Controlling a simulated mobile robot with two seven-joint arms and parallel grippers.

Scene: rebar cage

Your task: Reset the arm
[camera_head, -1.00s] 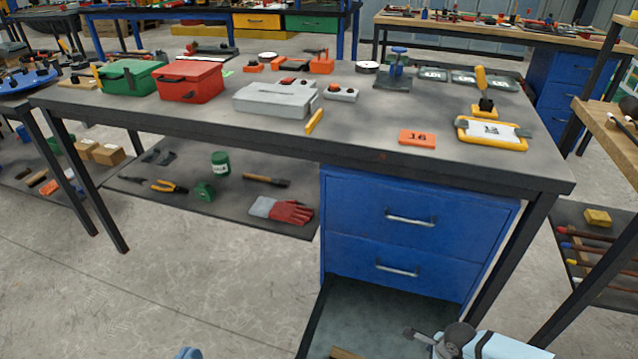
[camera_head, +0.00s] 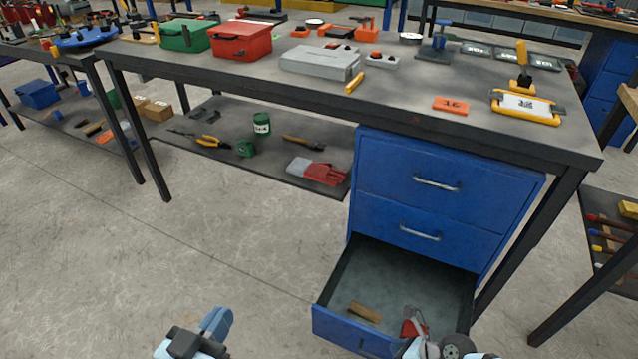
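My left gripper (camera_head: 205,335) is at the bottom edge, left of centre, over bare floor. It is light blue and dark grey, and nothing shows in it. The frame cuts it off, so its opening is unclear. My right gripper (camera_head: 418,338) is at the bottom edge over the front right of the open drawer (camera_head: 345,330). A small red piece (camera_head: 410,328) shows beside its fingers; whether it is held or lies in the drawer is unclear. A wooden block (camera_head: 363,312) lies in the drawer.
The blue drawer cabinet (camera_head: 440,200) stands under the dark workbench (camera_head: 420,92); its two upper drawers are shut. The bench holds a red box (camera_head: 241,41), a green box (camera_head: 186,36) and a grey case (camera_head: 318,64). Floor to the left (camera_head: 100,280) is clear.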

